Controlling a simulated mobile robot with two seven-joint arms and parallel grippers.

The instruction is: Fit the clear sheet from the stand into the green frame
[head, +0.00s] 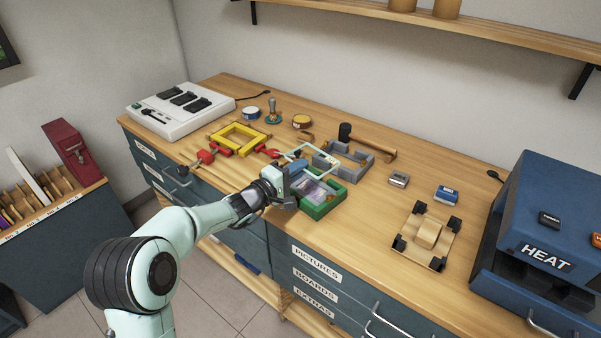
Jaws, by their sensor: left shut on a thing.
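The green frame (323,209) lies on the bench near its front edge, with a purplish picture (318,189) inside. My left gripper (291,177) is at the frame's left side and is shut on what looks like the clear sheet (318,147). The sheet shows as a pale-edged outline, tilted, above and behind the frame; its lower part is hidden by the gripper. I cannot tell whether it touches the frame. A wooden stand (428,236) with black corner pieces is to the right and holds no sheet that I can see. My right gripper is not in view.
A grey frame (357,160) and a mallet (375,146) lie just behind the green frame. A yellow frame (238,139) and red clamps (207,155) are to the left. A blue heat press (545,240) stands at the right. Bare bench lies between green frame and stand.

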